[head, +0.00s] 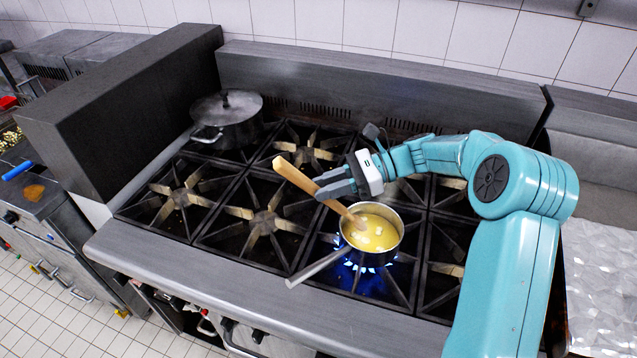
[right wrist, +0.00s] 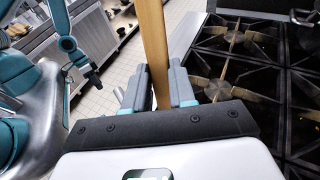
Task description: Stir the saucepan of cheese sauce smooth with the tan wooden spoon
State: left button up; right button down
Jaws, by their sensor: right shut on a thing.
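The saucepan (head: 371,238) of yellow cheese sauce (head: 376,232) stands on a burner lit with blue flame, its handle pointing to the lower left. Pale lumps show in the sauce. The tan wooden spoon (head: 296,180) leans from upper left down to the right, its lower end in the sauce. My right gripper (head: 335,186) is shut on the spoon's shaft, above and to the left of the pan. In the right wrist view the spoon (right wrist: 153,45) stands between the two fingers of the gripper (right wrist: 161,90).
A lidded grey pot (head: 228,120) stands on a back left burner. The other visible burners are empty. A tall dark panel (head: 120,110) borders the stove on the left. A crinkled foil-like surface (head: 602,285) lies at the right.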

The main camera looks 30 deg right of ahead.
aim_at(342, 206)
jog(key=shift+s+d+f+b, duration=0.35)
jog(key=shift+d+f, duration=0.4)
jog(key=shift+f, duration=0.25)
jog(key=shift+s+d+f+b, duration=0.2)
jog(key=shift+d+f+b, duration=0.15)
jog(key=shift+d+f, duration=0.55)
jog(key=shift+s+d+f+b, duration=0.35)
jog(key=shift+d+f, duration=0.3)
jog(key=shift+f, duration=0.4)
jog(key=shift+w, duration=0.1)
jog(key=shift+a, duration=0.1)
